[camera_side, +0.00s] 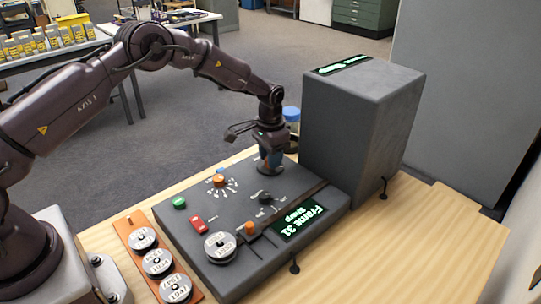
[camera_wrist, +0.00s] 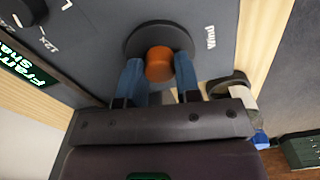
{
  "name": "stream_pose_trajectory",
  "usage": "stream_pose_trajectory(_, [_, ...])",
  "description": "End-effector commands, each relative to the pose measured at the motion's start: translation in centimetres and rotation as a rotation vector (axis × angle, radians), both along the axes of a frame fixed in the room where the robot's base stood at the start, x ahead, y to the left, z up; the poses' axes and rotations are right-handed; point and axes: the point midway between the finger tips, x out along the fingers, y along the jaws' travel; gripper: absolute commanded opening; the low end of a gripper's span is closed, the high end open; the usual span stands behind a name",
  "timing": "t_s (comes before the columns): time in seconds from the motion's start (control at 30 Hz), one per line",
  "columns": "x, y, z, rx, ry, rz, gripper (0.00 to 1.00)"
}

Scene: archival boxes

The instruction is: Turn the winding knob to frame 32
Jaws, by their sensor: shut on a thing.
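The grey control panel (camera_side: 237,197) lies on the wooden table. Its screen (camera_side: 299,219) reads "Frame 31" and "Sharp". The winding knob (camera_wrist: 159,65) has an orange cap on a dark round base, with "Wind" printed beside it in the wrist view. My gripper (camera_wrist: 160,72) has its two blue fingers shut on the knob, one on each side. In the side view my gripper (camera_side: 270,167) points down at the panel's far corner and hides the knob there.
A tall grey box (camera_side: 352,125) stands close to the right of my gripper. The panel also carries a green button (camera_side: 179,202), a red switch (camera_side: 197,223), an orange dial (camera_side: 219,181) and a black knob (camera_side: 264,197). An orange tray (camera_side: 132,225) of labelled reels lies at the front left.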

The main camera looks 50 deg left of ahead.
Motion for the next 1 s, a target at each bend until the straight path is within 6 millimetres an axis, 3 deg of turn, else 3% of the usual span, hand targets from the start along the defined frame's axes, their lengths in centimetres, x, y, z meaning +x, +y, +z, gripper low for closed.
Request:
stream_pose_trajectory(0.5, [-0.1, -0.02, -0.04, -0.001, 0.004, -0.364, 0.07])
stream_pose_trajectory(1.0, [-0.11, -0.02, -0.05, -0.001, 0.004, -0.445, 0.07])
